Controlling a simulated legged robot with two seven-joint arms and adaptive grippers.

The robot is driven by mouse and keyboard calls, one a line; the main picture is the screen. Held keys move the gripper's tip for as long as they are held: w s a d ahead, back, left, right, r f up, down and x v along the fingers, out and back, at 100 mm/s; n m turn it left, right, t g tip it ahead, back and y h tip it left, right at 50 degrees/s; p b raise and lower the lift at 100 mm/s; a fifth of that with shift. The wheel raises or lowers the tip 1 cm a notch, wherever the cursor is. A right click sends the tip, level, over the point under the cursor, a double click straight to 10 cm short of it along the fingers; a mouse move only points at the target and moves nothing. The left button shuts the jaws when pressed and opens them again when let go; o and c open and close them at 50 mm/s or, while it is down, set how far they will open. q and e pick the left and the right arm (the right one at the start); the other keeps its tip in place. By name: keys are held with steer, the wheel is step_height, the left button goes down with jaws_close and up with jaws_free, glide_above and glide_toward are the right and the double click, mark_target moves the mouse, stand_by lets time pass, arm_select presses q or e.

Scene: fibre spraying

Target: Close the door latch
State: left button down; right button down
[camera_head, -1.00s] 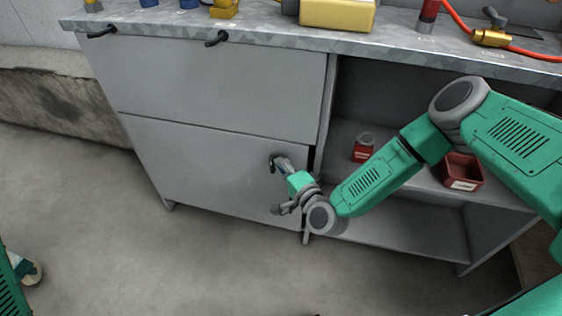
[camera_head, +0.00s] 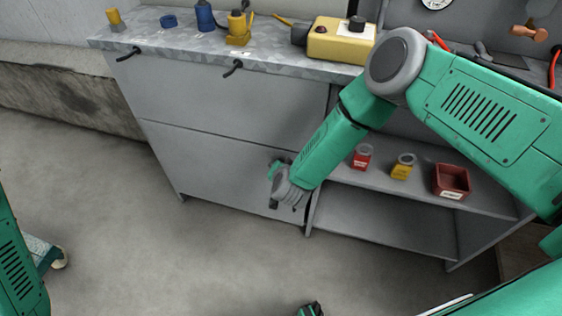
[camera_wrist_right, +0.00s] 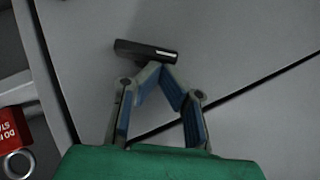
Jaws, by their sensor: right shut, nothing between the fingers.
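The grey lower cabinet door (camera_head: 215,165) is in the middle of the head view, below a seam. Its dark latch handle (camera_wrist_right: 146,50) shows in the right wrist view as a short bar near the door's edge. My right gripper (camera_wrist_right: 157,70) is shut and empty, with its fingertips at the bar's lower side; I cannot tell if they touch it.
The open shelf (camera_head: 400,220) at right holds a red padlock (camera_head: 361,159), a yellow padlock (camera_head: 402,167) and a red bin (camera_head: 452,181). The worktop (camera_head: 180,42) above carries a yellow box (camera_head: 335,45) and tools. Two dark handles hang along its front edge. The floor (camera_head: 150,250) in front is clear.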

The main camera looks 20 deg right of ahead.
steer(key=shift+w+a+n+g+h, duration=0.3)
steer(key=shift+a+n+g+h, duration=0.15)
steer(key=shift+n+g+h, duration=0.25)
steer(key=shift+f, duration=0.1)
steer(key=shift+d+r+p, duration=0.15)
steer(key=shift+r+p, duration=0.65)
steer(key=shift+p, duration=0.05)
